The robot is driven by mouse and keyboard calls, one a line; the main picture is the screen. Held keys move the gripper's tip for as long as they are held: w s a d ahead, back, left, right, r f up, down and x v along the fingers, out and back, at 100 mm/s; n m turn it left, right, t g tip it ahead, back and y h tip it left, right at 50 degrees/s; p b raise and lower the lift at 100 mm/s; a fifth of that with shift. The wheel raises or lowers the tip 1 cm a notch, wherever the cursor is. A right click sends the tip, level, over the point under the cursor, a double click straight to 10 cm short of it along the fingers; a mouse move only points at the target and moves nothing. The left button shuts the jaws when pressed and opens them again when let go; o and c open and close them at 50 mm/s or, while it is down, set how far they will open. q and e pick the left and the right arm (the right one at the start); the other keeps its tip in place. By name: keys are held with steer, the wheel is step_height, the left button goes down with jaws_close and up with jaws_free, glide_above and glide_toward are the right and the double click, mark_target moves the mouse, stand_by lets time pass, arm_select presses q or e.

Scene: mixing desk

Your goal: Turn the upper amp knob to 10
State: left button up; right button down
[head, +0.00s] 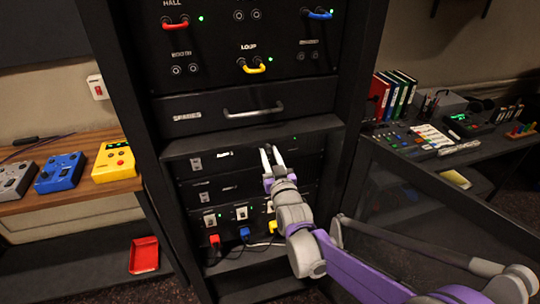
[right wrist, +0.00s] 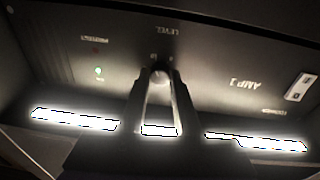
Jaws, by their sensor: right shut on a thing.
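The upper amp, labelled AMP 1 (head: 224,154), is a black panel in the rack below the drawer, and it fills the right wrist view (right wrist: 215,65) upside down. Its knob (right wrist: 160,72) sits by the LEVEL label. My right gripper (head: 269,152) reaches up to this panel. In the right wrist view my right gripper (right wrist: 160,78) has its two fingers shut on the knob, one on each side. The fingers hide most of the knob, and I cannot read its pointer or scale. My left gripper is not in view.
A drawer marked SPARES (head: 187,117) with a bar handle (head: 253,111) is just above the amp. Lower rack units have red (head: 215,239), blue and yellow plugs with hanging cables. A dark glass door (head: 430,205) stands open to the right, behind my arm.

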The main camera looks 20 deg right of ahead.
steer(key=c, duration=0.6)
jaws_free()
steer(key=s, duration=1.1)
steer(key=shift+a+f, duration=0.1)
steer(key=shift+f, duration=0.3)
